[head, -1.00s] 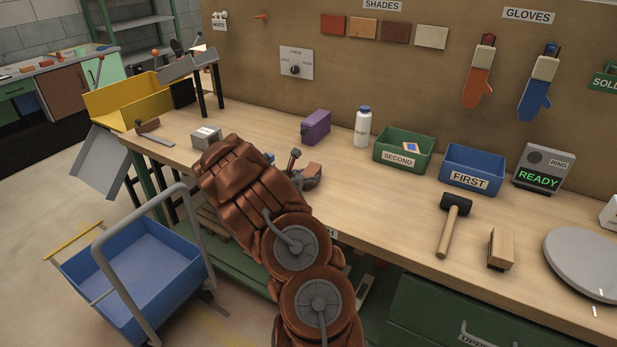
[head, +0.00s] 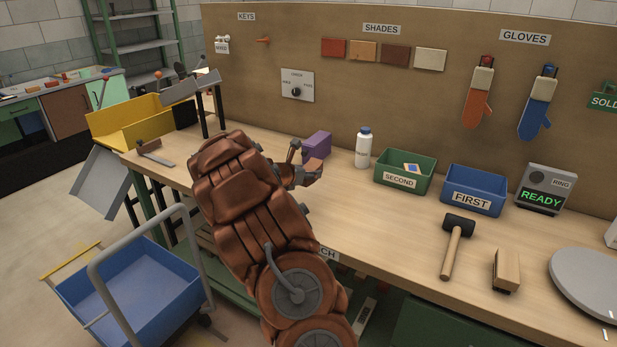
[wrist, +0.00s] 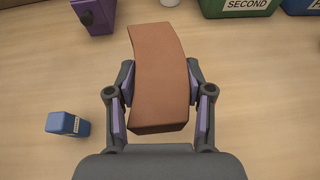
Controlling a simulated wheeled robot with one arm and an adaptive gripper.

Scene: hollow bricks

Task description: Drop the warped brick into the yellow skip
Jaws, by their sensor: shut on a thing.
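The warped brick (wrist: 160,75) is orange-brown and curved along its length. In the wrist view my gripper (wrist: 160,105) is shut on it, with a purple-padded finger on each side. In the head view the brick (head: 312,168) shows only in part beside my gripper (head: 297,172), above the bench; my arm hides the rest. The yellow skip (head: 130,122) is at the far left end of the bench, left of and beyond my gripper. I cannot see its full inside.
A purple box (head: 317,145), a white bottle (head: 363,148), the green SECOND bin (head: 403,188) and the blue FIRST bin (head: 472,203) stand along the back. A grey stand (head: 190,88) is next to the skip. A mallet (head: 455,240) lies at right. A blue cart (head: 140,295) stands in front.

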